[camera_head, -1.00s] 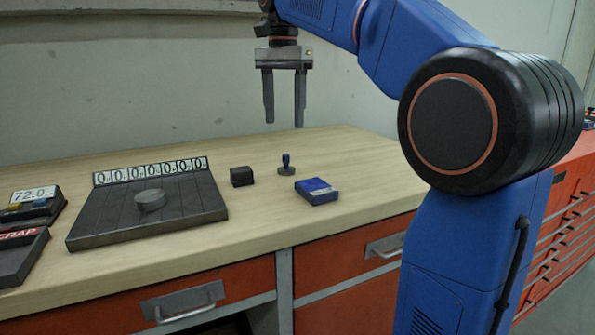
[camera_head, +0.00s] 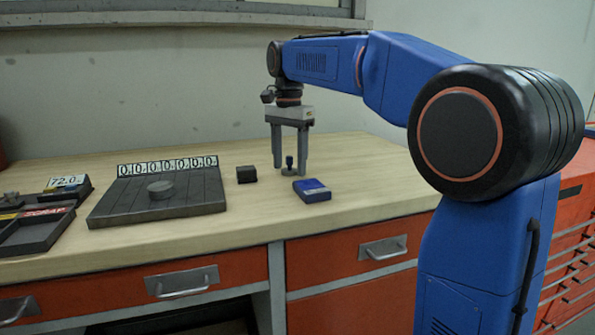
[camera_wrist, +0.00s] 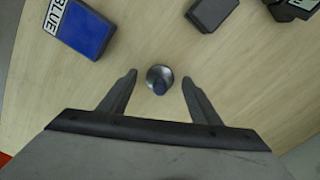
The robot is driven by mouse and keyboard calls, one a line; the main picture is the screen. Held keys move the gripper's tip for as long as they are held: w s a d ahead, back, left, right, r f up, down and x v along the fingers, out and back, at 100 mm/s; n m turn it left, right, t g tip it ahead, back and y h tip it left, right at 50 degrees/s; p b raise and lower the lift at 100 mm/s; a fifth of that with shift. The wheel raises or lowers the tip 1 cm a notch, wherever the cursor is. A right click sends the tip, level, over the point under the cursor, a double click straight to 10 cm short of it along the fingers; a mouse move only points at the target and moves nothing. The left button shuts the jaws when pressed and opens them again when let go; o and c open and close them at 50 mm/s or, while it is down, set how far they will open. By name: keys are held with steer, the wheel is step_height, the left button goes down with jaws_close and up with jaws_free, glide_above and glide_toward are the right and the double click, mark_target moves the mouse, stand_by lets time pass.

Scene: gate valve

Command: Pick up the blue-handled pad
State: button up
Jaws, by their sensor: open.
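The blue-handled pad (camera_head: 289,166) stands upright on the wooden bench, a small round grey base with a dark blue handle. In the wrist view the pad (camera_wrist: 159,80) lies between and slightly beyond my two fingertips, with bare space on both sides. My gripper (camera_head: 289,172) is open, pointing down, its fingers on either side of the pad in the head view. The wrist view also shows my gripper (camera_wrist: 159,74) with nothing held. The exact height of the fingertips above the bench is hard to tell.
A blue box (camera_head: 312,190) marked BLUE in the wrist view (camera_wrist: 78,28) lies close by. A black block (camera_head: 247,174) stands left of the pad. Further left are a dark slab with a grey disc (camera_head: 160,189), a number strip (camera_head: 167,166) and trays (camera_head: 37,232). Bench to the right is clear.

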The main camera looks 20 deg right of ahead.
mark_target(289, 156)
steer(key=shift+f, duration=0.1)
steer(key=c, duration=1.3)
step_height(289, 156, up, 10)
